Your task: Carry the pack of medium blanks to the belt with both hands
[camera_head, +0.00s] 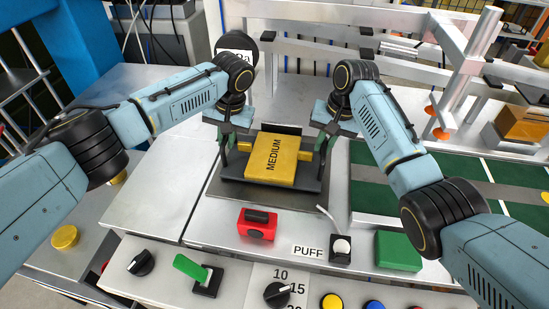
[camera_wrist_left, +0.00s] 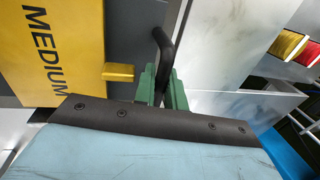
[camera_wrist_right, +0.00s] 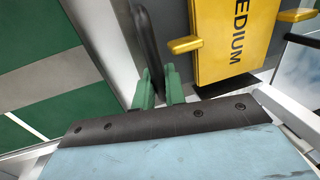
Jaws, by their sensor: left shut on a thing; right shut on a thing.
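The yellow pack marked MEDIUM (camera_head: 283,158) lies flat on a dark grey plate (camera_head: 268,192) in the middle of the head view, with yellow tabs at its sides. My left gripper (camera_head: 227,150) is shut on a black handle (camera_wrist_left: 163,48) left of the pack. My right gripper (camera_head: 326,150) is shut on a matching black handle (camera_wrist_right: 148,40) right of it. Both wrist views show green fingers around these handles, apart from the yellow tabs. Whether the plate is lifted cannot be told. The green belt (camera_head: 370,188) is to the right, partly behind my right arm.
In front stand a red block (camera_head: 257,230) with a black top, a PUFF sign (camera_head: 308,251), a small switch (camera_head: 340,249) and a green block (camera_head: 398,251). A white frame (camera_head: 468,65) with orange suction cups rises behind the belt. The panel left of the plate is bare.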

